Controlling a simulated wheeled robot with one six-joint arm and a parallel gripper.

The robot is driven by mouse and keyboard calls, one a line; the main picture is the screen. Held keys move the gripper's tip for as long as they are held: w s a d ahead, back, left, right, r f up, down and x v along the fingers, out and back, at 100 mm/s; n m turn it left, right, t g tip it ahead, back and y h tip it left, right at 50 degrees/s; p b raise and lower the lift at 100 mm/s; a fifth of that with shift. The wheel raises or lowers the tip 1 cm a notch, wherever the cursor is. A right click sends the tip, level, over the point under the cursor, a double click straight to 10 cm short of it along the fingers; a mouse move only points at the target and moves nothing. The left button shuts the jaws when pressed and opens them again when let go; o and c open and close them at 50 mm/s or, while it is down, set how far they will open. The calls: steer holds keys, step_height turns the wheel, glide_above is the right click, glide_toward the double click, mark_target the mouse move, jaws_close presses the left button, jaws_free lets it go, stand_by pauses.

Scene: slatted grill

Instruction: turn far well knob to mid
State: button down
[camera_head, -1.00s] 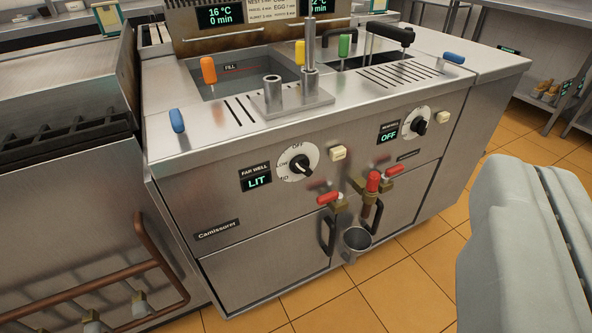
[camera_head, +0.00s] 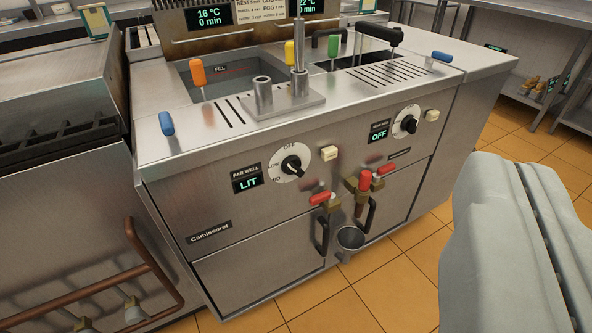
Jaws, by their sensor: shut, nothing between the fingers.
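The far well knob (camera_head: 292,164) is black on a round white dial on the front panel. The dial shows OFF at the top, LOW at the left and a partly hidden mark at the lower left. The knob's exact setting is too small to tell.
A second knob (camera_head: 409,125) sits at the right with a display (camera_head: 379,136) reading OFF. A cream button (camera_head: 329,153) is beside the far well dial. Red-handled taps (camera_head: 364,181) stick out below. A copper rail (camera_head: 160,262) is at the left. Tiled floor lies clear in front.

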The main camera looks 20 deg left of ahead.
steer(key=c, duration=1.6)
jaws_free()
steer(key=shift+w, duration=0.25)
steer(key=o, duration=0.7)
steer(key=w, duration=0.3)
steer(key=shift+d+f, duration=0.3)
steer(key=shift+f, duration=0.1)
steer(key=shift+o, duration=0.7)
steer(key=w+f+t, duration=0.1)
steer(key=w+f, duration=0.2)
steer(key=w, duration=0.6)
steer(key=shift+f, duration=0.2)
steer(key=g+y, duration=0.7)
steer(key=y, duration=0.7)
glide_toward(298, 172)
steer(key=x, duration=0.9)
steer(key=shift+w+a, duration=0.15)
steer(key=shift+a, duration=0.15)
